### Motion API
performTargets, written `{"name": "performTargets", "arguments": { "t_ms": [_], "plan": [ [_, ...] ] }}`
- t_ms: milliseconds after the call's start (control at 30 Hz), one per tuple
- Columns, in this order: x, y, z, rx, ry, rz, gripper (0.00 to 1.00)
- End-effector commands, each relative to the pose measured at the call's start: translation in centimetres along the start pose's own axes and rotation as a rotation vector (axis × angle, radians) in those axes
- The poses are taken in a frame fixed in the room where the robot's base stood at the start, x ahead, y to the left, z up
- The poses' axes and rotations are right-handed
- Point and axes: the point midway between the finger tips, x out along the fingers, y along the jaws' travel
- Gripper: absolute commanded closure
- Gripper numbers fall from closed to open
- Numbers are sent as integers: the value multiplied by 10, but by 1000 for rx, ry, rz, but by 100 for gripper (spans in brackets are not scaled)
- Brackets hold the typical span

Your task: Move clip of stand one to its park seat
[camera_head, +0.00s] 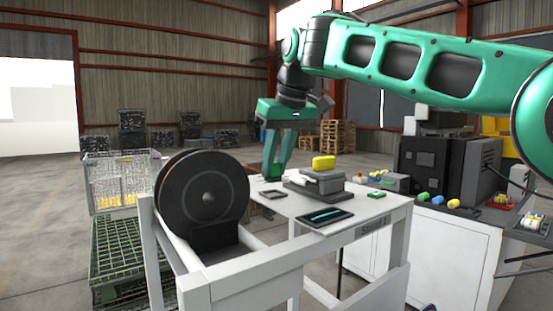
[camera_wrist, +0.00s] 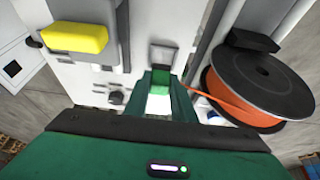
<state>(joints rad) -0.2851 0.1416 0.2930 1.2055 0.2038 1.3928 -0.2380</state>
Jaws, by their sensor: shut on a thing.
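In the wrist view, my gripper (camera_wrist: 163,95) is shut on a small green clip (camera_wrist: 160,76), with a pale patch below it between the fingers. A grey bracket (camera_wrist: 162,53) stands right beyond the clip; I cannot tell whether they touch or whether it is the park seat. In the head view, my gripper (camera_head: 275,170) points down over the far left side of the white stand top (camera_head: 300,208). The clip is mostly hidden there by the fingers. A dark rectangular frame (camera_head: 272,194) lies on the top just in front of the gripper.
A large black-flanged spool (camera_head: 202,195) stands at left; its orange strand (camera_wrist: 203,94) reaches towards my fingers. A grey block with a yellow piece (camera_head: 323,162) on it stands right of my gripper. A dark tray (camera_head: 325,216) and a small green piece (camera_head: 376,194) lie nearer the right edge.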

Motion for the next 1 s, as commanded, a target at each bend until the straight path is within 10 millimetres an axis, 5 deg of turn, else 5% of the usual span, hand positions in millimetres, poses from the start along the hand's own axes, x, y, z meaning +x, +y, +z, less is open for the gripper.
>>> {"name": "performTargets", "arguments": {
  "t_ms": [400,900,933,1000],
  "plan": [
    [24,1,10,1,-1,1,99],
    [30,0,12,1,0,1,99],
    [30,0,12,1,0,1,75],
    [30,0,12,1,0,1,58]
  ]
}}
